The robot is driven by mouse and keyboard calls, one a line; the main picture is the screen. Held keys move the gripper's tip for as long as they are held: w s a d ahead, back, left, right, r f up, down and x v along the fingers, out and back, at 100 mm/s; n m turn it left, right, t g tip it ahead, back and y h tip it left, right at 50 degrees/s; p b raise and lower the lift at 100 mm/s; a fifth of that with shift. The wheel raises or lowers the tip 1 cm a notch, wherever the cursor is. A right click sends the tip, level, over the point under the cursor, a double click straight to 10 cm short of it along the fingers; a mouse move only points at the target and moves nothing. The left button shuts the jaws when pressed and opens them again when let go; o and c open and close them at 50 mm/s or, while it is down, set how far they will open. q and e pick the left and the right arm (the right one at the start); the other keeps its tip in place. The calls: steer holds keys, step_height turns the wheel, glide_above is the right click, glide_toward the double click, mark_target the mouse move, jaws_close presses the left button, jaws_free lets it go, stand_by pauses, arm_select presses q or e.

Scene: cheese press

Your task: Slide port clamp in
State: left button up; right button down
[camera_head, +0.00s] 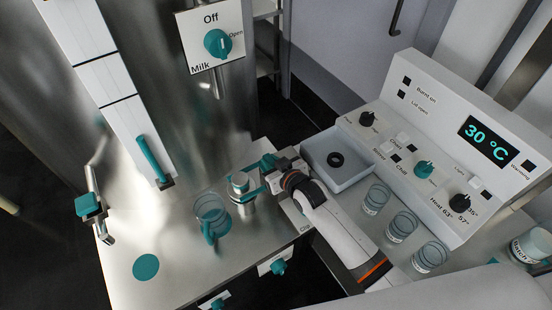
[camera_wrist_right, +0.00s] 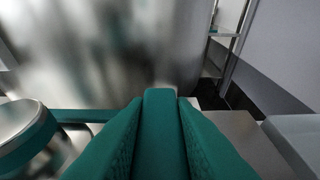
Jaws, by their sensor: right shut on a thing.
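My right gripper (camera_head: 268,167) reaches in from the right and is shut on a teal handle, which looks like the port clamp's. In the right wrist view the gripper's teal fingers (camera_wrist_right: 160,140) close on both sides of this teal bar (camera_wrist_right: 160,98). A teal band runs left from there to a round steel port (camera_wrist_right: 22,135) with a teal rim. In the head view the port clamp (camera_head: 248,196) lies against the short steel port (camera_head: 240,181) on the steel counter. I cannot tell how far around it the clamp sits. My left gripper is not in view.
A clear jug with a teal handle (camera_head: 211,212) stands just left of the port. A grey basin (camera_head: 338,172), several glass cups (camera_head: 376,199) and a control panel (camera_head: 430,150) are to the right. A teal-ended tap (camera_head: 88,205) stands at the left edge.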

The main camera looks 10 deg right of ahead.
steer(key=c, duration=1.2)
jaws_free()
steer(key=shift+s+a, duration=0.15)
steer(key=shift+a, duration=0.2)
steer(key=shift+c, duration=0.2)
steer(key=shift+d, duration=0.15)
steer(key=shift+s+d+r, duration=0.1)
steer(key=shift+s+d, duration=0.05)
steer(key=shift+s, duration=0.1)
steer(key=v, duration=1.1)
steer(key=shift+s, duration=0.15)
steer(key=shift+r, duration=0.1)
